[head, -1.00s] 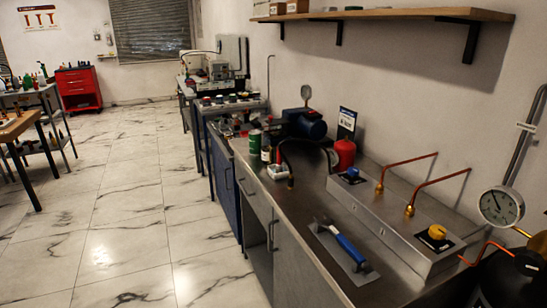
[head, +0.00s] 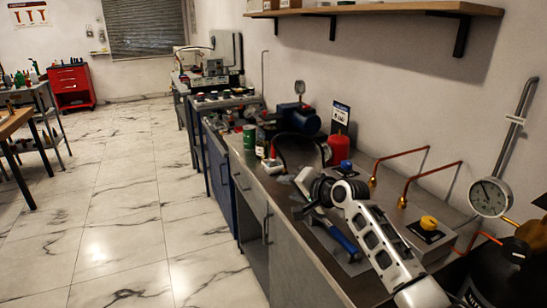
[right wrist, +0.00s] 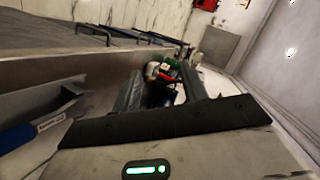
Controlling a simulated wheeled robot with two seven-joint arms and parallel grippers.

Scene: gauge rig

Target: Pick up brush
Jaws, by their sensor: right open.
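The brush (head: 343,240), with a blue handle, lies on a flat grey plate (head: 357,266) on the metal bench. My right gripper (head: 298,195) is in the head view, above the bench by the brush's far end, and partly covers it. In the right wrist view the blue handle of the brush (right wrist: 18,137) shows at the left edge, outside the jaws. The two fingers of my right gripper (right wrist: 163,82) stand apart with nothing held between them. The brush's head is hard to make out. My left gripper is not in view.
A metal box with a yellow knob (head: 429,222) and copper pipes stands right of the brush. A pressure gauge (head: 490,197) is at the far right. A red cylinder (head: 310,150), a blue motor (head: 298,118) and a green can (head: 249,138) stand farther back.

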